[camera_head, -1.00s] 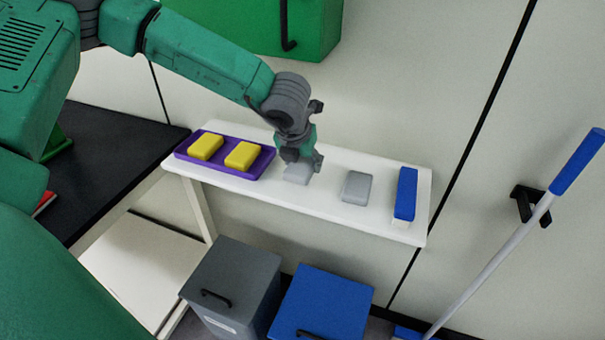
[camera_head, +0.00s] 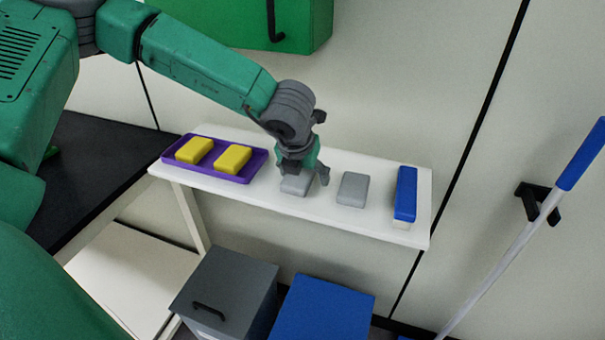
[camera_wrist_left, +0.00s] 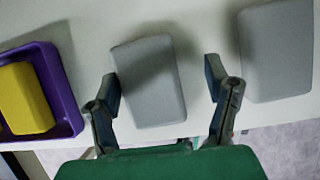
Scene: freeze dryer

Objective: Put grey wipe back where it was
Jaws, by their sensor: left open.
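A grey wipe (camera_head: 297,185) lies on the white shelf (camera_head: 385,227), just under my left gripper (camera_head: 303,178). In the left wrist view this wipe (camera_wrist_left: 150,82) lies between the two spread fingers of the left gripper (camera_wrist_left: 167,92), with a gap on each side. The left gripper is open and holds nothing. A second grey wipe (camera_head: 352,189) lies on the shelf to the right; it also shows at the right of the left wrist view (camera_wrist_left: 277,50). My right gripper does not show.
A purple tray (camera_head: 258,166) with yellow sponges (camera_head: 232,158) stands left of the wipes. A blue and white brush (camera_head: 405,194) lies at the shelf's right end. Grey (camera_head: 228,285) and blue (camera_head: 325,310) bins stand below. A blue-handled pole (camera_head: 540,225) leans at right.

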